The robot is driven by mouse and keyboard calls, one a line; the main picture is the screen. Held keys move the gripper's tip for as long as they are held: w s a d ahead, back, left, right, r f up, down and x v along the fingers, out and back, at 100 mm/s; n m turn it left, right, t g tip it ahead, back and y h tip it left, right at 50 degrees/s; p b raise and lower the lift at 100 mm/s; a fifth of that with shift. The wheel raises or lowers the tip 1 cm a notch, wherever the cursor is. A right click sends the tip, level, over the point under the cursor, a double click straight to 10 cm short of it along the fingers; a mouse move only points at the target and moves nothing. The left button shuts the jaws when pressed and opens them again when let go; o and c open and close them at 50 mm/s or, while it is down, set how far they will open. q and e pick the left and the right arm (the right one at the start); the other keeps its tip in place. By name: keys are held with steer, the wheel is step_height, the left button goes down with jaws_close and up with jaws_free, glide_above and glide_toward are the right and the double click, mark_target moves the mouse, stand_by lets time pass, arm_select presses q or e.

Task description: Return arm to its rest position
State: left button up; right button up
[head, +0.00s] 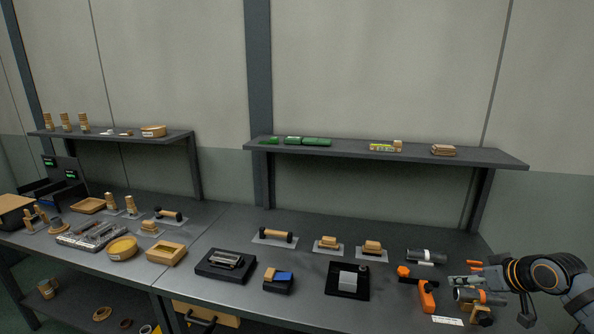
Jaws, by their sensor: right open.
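My right arm comes in from the right edge, and its gripper (478,283) is open near the right end of the workbench (225,232). It is close above a silver cylindrical tool (478,297), and I cannot tell whether they touch. I see nothing held between the fingers. An orange tool (426,294) stands just left of the gripper. A dark cylinder (427,256) lies on a plate behind it. My left gripper is not in view.
A shelf (480,157) runs above the right bench, and another shelf (115,135) is at the left. A black tray (347,281), a black box (225,265) and several wooden-handled tools occupy the bench. A white label (447,321) lies at the front right.

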steer(key=s+a+f+n+g, duration=0.2)
steer(key=s+a+f+g, duration=0.1)
steer(key=s+a+f, duration=1.15)
steer(key=s+a+f+m+g+h, duration=0.1)
steer(key=s+a+f+m, duration=0.15)
steer(key=s, duration=0.45)
steer(key=s+a+f+m+g+h, duration=0.1)
steer(key=s+a+f, duration=0.15)
steer(key=s, duration=0.35)
step_height(320, 180, down, 28)
steer(key=s+d+g+b, duration=0.2)
steer(key=s+d, duration=0.1)
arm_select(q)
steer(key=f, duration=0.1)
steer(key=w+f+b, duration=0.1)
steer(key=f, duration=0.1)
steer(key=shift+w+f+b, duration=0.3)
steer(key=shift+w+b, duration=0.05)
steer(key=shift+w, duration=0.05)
arm_select(e)
steer(key=s+f, duration=1.7)
steer(key=s, duration=0.1)
steer(key=shift+d+f+g, duration=0.25)
steer(key=shift+d+g, duration=0.05)
steer(key=shift+d, duration=0.05)
